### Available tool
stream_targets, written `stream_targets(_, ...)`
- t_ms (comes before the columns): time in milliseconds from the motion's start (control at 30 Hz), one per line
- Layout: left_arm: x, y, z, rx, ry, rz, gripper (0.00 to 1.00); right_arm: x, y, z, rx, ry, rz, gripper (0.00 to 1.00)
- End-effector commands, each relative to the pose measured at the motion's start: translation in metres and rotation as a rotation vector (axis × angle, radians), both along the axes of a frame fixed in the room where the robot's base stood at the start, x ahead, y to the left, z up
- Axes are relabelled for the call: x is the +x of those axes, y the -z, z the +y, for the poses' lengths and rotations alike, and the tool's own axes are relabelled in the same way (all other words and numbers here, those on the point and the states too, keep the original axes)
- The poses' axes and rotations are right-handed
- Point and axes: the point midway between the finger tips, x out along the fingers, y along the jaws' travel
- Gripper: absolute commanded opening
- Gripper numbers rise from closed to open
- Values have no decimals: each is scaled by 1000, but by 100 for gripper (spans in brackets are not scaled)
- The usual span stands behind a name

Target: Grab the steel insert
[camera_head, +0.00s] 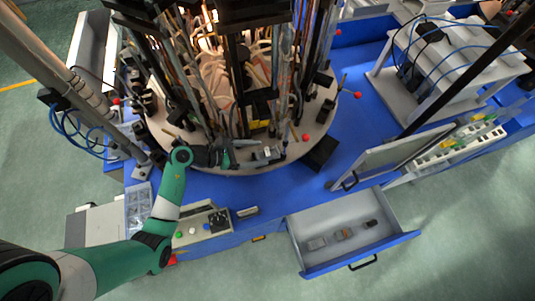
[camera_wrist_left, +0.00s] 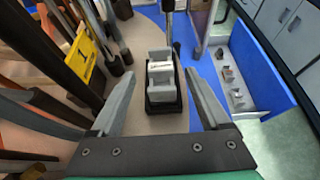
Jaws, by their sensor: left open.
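A small bright steel piece, apparently the steel insert (camera_wrist_left: 160,66), sits in a grey notched block (camera_wrist_left: 161,88) on a black base, between my fingers in the left wrist view. In the head view this holder (camera_head: 267,153) stands on the front of the round plate, just right of my left gripper (camera_head: 232,156). My left gripper is open and empty. Its two fingers (camera_wrist_left: 160,74) show on either side of the block, apart from it. My right gripper is not in view.
The round plate (camera_head: 200,160) carries a dense ring of rods and burners behind the holder. A yellow part (camera_wrist_left: 82,55) is close left of my fingers. An open drawer (camera_head: 352,257) with several small metal pieces is at the front right.

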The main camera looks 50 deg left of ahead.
Motion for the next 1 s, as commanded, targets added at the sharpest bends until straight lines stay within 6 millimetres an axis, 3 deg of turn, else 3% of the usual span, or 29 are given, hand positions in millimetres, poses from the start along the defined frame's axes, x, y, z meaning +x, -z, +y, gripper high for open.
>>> stream_targets(200, 29, 16, -16, 0, 2, 0, 80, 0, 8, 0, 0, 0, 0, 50)
stream_targets(467, 33, 16, -17, 0, 0, -1, 80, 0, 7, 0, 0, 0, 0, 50)
stream_targets(900, 33, 16, -17, 0, 0, -1, 3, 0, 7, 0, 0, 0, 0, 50)
stream_targets(1000, 33, 16, -17, 0, 0, -1, 0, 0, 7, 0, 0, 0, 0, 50)
